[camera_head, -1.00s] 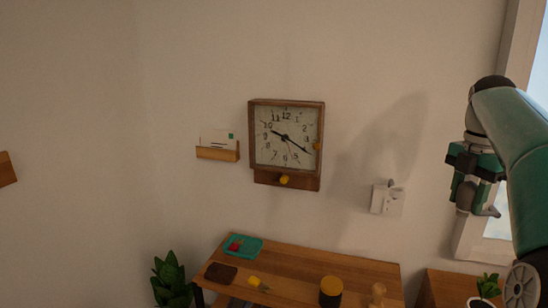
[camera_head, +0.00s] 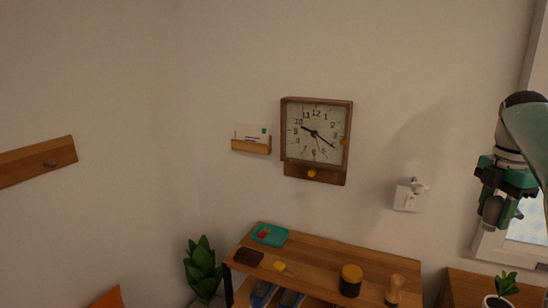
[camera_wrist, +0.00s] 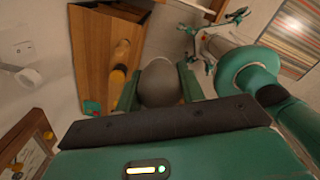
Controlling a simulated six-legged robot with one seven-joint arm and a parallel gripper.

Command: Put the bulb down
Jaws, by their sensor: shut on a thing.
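The bulb (camera_wrist: 160,83) shows in the wrist view as a rounded grey shape between the two green fingers of my gripper (camera_wrist: 161,88). My gripper is shut on it. In the head view my gripper (camera_head: 500,205) hangs at the right edge, in front of the wall and window. The grey bulb (camera_head: 495,211) shows low between its fingers there, partly hidden by them. It is held in the air, apart from any surface.
A wooden shelf table (camera_head: 316,255) stands against the wall, bearing a teal tray (camera_head: 270,235), a dark tray (camera_head: 248,257), a yellow-lidded jar (camera_head: 351,281) and a wooden mill (camera_head: 395,289). A clock (camera_head: 316,135) and wall fixture (camera_head: 409,196) hang above. A potted plant (camera_head: 503,290) stands right.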

